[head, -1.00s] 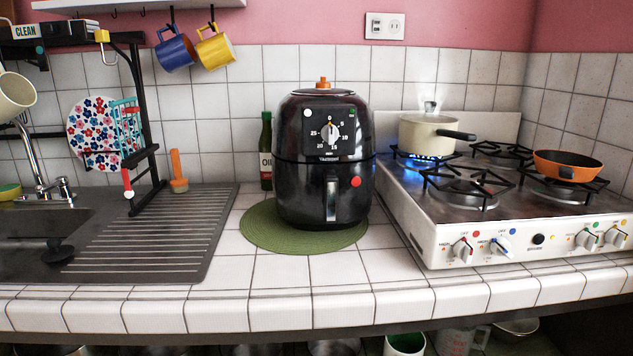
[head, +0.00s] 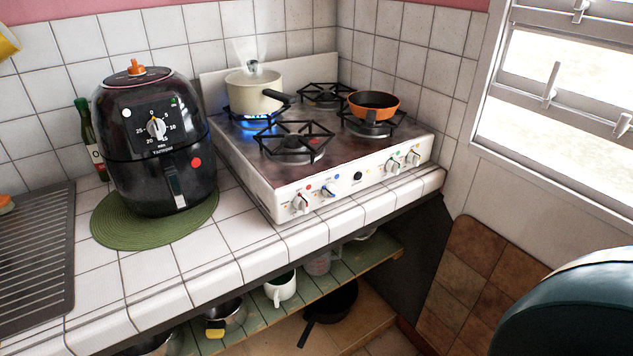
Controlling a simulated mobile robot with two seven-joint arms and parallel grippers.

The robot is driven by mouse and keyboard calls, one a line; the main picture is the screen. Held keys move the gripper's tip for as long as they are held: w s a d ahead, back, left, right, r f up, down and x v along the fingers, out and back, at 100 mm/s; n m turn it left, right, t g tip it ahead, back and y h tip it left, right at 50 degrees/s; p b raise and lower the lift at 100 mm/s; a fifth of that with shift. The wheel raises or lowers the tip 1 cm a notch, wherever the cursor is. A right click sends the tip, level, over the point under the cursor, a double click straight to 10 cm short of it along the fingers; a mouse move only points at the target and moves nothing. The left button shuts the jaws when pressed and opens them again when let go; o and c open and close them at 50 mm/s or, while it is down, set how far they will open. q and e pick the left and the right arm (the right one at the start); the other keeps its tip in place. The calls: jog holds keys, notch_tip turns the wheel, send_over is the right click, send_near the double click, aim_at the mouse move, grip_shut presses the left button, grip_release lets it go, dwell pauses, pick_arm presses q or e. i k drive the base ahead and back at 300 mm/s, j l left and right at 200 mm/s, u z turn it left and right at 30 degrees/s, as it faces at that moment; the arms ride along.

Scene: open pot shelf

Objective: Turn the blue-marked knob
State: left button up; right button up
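The white gas stove (head: 290,183) stands on the tiled counter, with a row of knobs along its front panel. The blue-marked knob (head: 328,191) is the second from the left, with a small blue dot above it to the right. The red-marked knob (head: 300,204) is to its left, and a black button (head: 357,176) is to its right. Two more knobs, (head: 393,166) and (head: 413,158), sit at the right end. A blue flame (head: 256,124) burns under the steaming cream pot (head: 252,94). Neither of my grippers is in view.
A black air fryer (head: 155,140) stands on a green mat (head: 112,228) left of the stove. A lower shelf (head: 345,277) holds cookware. A rounded dark teal object (head: 570,310) fills the lower right corner.

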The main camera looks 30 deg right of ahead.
aim_at(330, 191)
jog(key=z, duration=1.35)
